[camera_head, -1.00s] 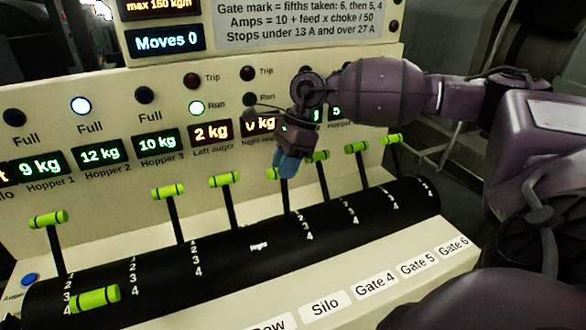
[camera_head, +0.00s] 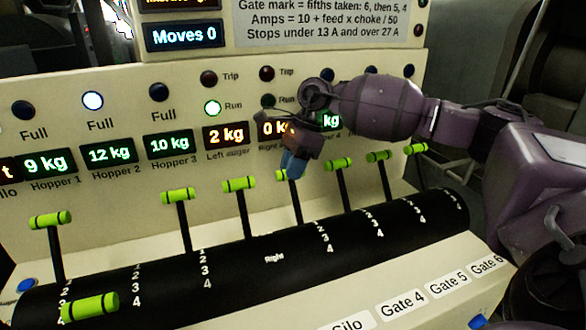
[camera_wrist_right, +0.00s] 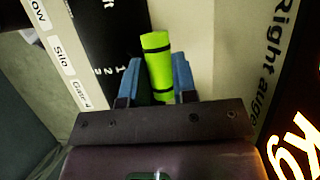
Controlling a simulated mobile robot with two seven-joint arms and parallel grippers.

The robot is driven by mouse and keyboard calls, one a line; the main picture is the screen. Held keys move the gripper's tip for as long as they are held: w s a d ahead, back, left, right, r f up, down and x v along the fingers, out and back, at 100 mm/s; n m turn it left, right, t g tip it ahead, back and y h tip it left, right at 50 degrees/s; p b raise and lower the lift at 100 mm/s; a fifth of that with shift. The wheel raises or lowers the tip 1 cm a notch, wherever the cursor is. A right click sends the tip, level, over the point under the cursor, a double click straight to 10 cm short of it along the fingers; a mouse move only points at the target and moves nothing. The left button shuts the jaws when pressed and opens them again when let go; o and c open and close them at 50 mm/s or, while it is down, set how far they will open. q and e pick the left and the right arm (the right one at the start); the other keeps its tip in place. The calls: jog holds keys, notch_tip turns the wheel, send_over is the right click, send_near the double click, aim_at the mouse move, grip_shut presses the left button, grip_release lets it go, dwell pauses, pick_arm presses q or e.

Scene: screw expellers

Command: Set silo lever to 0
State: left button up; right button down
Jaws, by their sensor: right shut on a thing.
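The silo lever (camera_head: 281,176) is the black lever with a lime-green handle in line with the Silo label (camera_head: 350,326). My right gripper (camera_head: 292,162) is at its top, with blue fingers over the handle. In the right wrist view the green handle (camera_wrist_right: 158,68) stands between the two blue fingers (camera_wrist_right: 157,80), and the gripper is shut on it. The gripper hides part of the handle in the head view. The scale mark at this lever's foot cannot be read clearly. My left gripper is not in view.
The Gate 4 lever (camera_head: 336,163) stands close to the right of my gripper, and another lever (camera_head: 240,184) stands to the left. Several more levers line the black curved panel (camera_head: 225,265). The display reads Moves 0 (camera_head: 184,36).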

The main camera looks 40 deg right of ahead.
jog(key=shift+w+d+f, duration=0.15)
jog(key=shift+w+f, duration=0.05)
jog(key=c, duration=1.2)
grip_release()
jog(key=shift+w+f, duration=0.1)
jog(key=o, duration=0.3)
jog(key=shift+w+f, duration=0.2)
jog(key=shift+s, duration=0.1)
jog(key=shift+r, duration=0.15)
jog(key=v, duration=0.7)
jog(key=shift+r, duration=0.25)
jog(key=shift+d, duration=0.1)
